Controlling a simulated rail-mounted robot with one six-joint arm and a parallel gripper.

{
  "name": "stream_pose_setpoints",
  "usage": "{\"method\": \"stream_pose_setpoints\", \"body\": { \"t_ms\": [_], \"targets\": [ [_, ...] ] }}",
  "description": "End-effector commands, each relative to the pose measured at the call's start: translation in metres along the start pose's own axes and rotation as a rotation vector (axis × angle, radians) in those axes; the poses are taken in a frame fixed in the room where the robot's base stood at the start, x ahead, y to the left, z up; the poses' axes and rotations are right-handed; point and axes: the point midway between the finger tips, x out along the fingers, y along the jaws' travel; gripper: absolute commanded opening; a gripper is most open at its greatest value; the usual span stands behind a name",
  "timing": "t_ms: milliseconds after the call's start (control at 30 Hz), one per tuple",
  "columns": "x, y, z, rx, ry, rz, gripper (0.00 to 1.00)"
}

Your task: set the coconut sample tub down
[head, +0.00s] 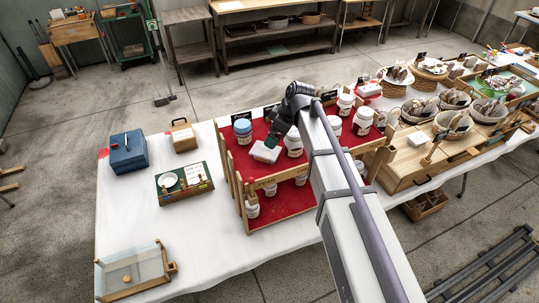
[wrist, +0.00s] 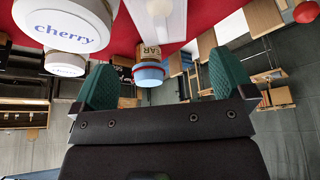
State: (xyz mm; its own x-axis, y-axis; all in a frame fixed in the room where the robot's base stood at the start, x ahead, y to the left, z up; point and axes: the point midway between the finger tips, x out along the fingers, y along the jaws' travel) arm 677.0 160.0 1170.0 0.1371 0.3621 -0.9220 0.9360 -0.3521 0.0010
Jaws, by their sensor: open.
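A white rectangular tub (head: 265,152) sits on the red upper tier of the stepped stand (head: 238,188) in the head view. In the wrist view, which looks upside down, a white tub (wrist: 163,20) lies on the red surface at the top, beyond the fingertips. I cannot read its flavour. My gripper (head: 276,142) is beside and just above the tub in the head view. In the wrist view its green-padded fingers (wrist: 163,78) are spread wide with nothing held between them. My arm hides part of the stand.
White-lidded cherry jars (wrist: 62,28) stand close to the fingers. A blue-lidded jar (head: 242,131) stands left of the tub. A blue box (head: 128,152), a green tray (head: 184,183) and a clear-walled case (head: 133,271) are on the white table (head: 215,255). Baskets (head: 452,124) fill the right.

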Motion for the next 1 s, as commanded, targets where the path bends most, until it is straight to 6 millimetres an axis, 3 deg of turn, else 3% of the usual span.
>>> {"method": "stream_pose_setpoints", "body": {
  "t_ms": [133, 367, 567, 800, 1000],
  "targets": [
    [0.01, 0.0, 0.002, 0.0, 0.0, 0.0, 1.0],
    [0.057, 0.0, 0.004, 0.002, -0.001, 0.0, 1.0],
    [0.06, 0.0, 0.001, 0.002, -0.002, 0.0, 1.0],
    [0.107, 0.0, 0.001, 0.003, -0.002, -0.001, 1.0],
    [0.108, -0.001, -0.002, 0.003, -0.002, 0.0, 1.0]
  ]
}}
